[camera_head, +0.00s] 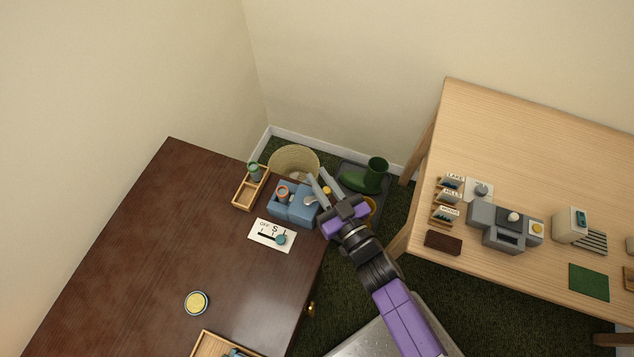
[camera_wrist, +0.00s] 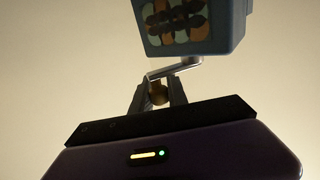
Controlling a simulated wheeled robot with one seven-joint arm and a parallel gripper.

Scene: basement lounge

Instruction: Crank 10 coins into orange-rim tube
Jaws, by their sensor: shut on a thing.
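The blue coin machine (camera_head: 301,211) stands on the dark desk near its right edge. A small tube with an orange rim (camera_head: 283,191) sits at the machine's left part; how full it is cannot be told. My gripper (camera_head: 323,186) is at the machine's right side, past the desk edge. In the wrist view my gripper (camera_wrist: 157,95) is shut on the brown knob (camera_wrist: 158,92) of a bent metal crank (camera_wrist: 173,69). The crank runs up to the blue machine (camera_wrist: 200,42), whose window shows several orange, green and pale coins.
A wooden tray (camera_head: 238,194) with a greenish tube (camera_head: 254,172) stands left of the machine. A white card with a switch (camera_head: 272,236) lies in front. A light table (camera_head: 530,150) stands right.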

